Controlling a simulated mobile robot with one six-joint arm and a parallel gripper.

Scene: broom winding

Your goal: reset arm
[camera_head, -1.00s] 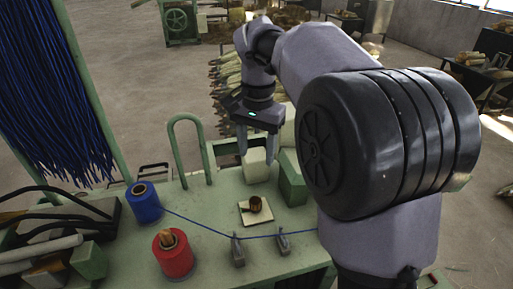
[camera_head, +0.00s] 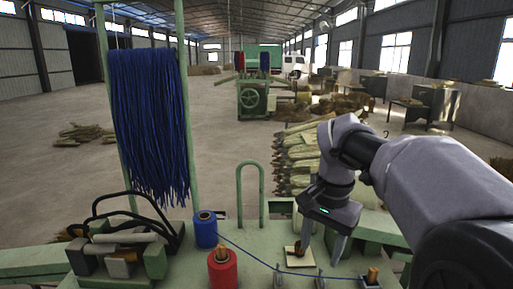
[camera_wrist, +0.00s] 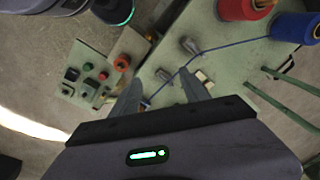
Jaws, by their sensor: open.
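My gripper (camera_head: 320,250) hangs over the green work table (camera_head: 255,270) with its two fingers apart and nothing between them. It also shows open in the wrist view (camera_wrist: 162,90). A blue thread (camera_head: 262,262) runs over the table from the blue spool (camera_head: 206,230). In the wrist view the thread passes beyond the fingers.
A red spool (camera_head: 222,270) stands left of my gripper, with a green hoop (camera_head: 251,195) behind it. Blue strands (camera_head: 150,125) hang from a frame at left. A button panel (camera_wrist: 95,75) shows in the wrist view. Bundled brooms (camera_head: 295,160) lie behind; open floor is at left.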

